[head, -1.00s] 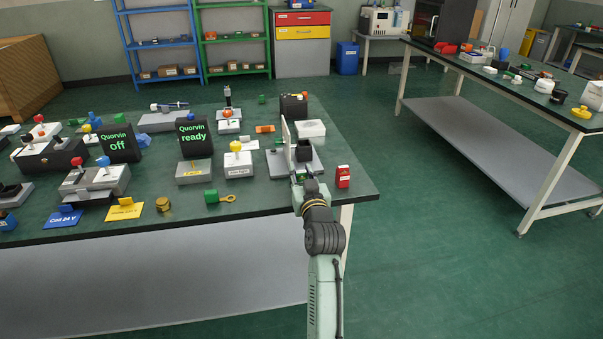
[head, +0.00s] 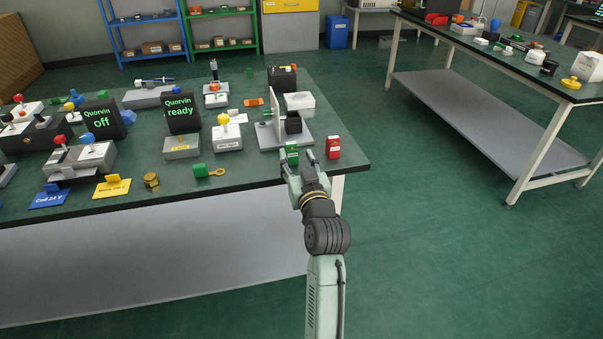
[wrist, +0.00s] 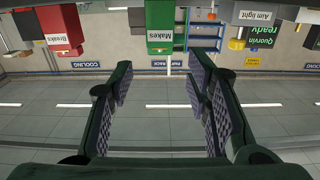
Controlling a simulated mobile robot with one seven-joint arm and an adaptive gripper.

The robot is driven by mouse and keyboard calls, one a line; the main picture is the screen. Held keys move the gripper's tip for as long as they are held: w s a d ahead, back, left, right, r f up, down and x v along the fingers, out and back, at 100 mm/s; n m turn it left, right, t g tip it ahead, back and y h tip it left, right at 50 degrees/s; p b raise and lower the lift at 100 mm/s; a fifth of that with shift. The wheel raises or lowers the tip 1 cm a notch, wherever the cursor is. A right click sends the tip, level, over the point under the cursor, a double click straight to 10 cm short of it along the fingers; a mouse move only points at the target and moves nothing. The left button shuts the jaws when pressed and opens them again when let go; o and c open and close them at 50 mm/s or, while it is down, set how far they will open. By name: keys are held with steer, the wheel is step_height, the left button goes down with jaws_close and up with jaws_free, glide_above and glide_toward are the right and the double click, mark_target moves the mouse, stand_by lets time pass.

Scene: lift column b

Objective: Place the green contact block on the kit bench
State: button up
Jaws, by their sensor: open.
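The green contact block (head: 291,149), labelled "Makes", stands on the near bench (head: 260,180) close to its front right corner. It also shows upside down in the wrist view (wrist: 160,28). My gripper (head: 301,160) is open and empty at the bench's front edge, on the near side of the block. In the wrist view the open jaws (wrist: 160,78) point toward the block, which lies beyond the fingertips and roughly between them. I see no finger touching it.
A red block (head: 333,147) labelled "Breaks" stands just right of the green one. Behind is a grey fixture with an upright pale plate (head: 276,113) and a black part. A green piece with a yellow ring (head: 200,171) lies left. Another bench (head: 480,55) stands right, across open floor.

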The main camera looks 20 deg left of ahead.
steer(key=shift+b+v, duration=0.35)
steer(key=shift+v, duration=1.9)
steer(key=shift+r, duration=0.1)
